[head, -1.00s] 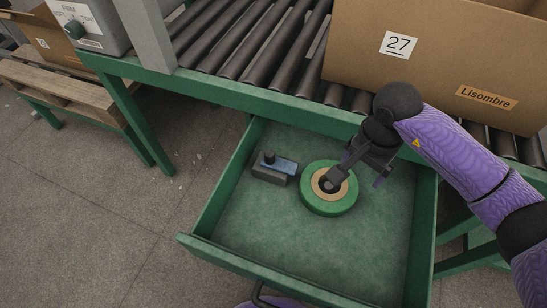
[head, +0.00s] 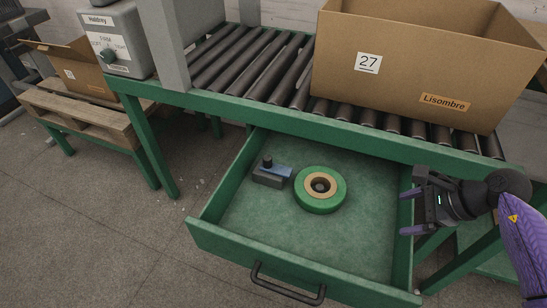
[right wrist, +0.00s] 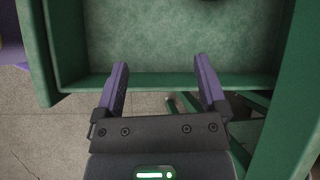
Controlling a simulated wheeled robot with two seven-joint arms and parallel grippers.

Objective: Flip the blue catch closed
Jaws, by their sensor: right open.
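No part is clearly a blue catch. A small dark device with a black knob and a blue part (head: 283,171) lies in the open green drawer, at its left; whether this blue part is the catch I cannot tell. My right gripper (head: 404,213) is open and empty at the drawer's right side wall, well to the right of the device. Its two purple-edged fingers (right wrist: 161,64) stand apart in the right wrist view, with the drawer floor and a wall beyond. My left gripper is out of view.
A green ring with a tan core (head: 320,203) lies in the drawer, right of the device. The drawer front (head: 225,240) has a dark handle (head: 285,285). A roller conveyor (head: 255,75) carries a cardboard box (head: 400,85) behind. A grey control box (head: 118,45) stands at left.

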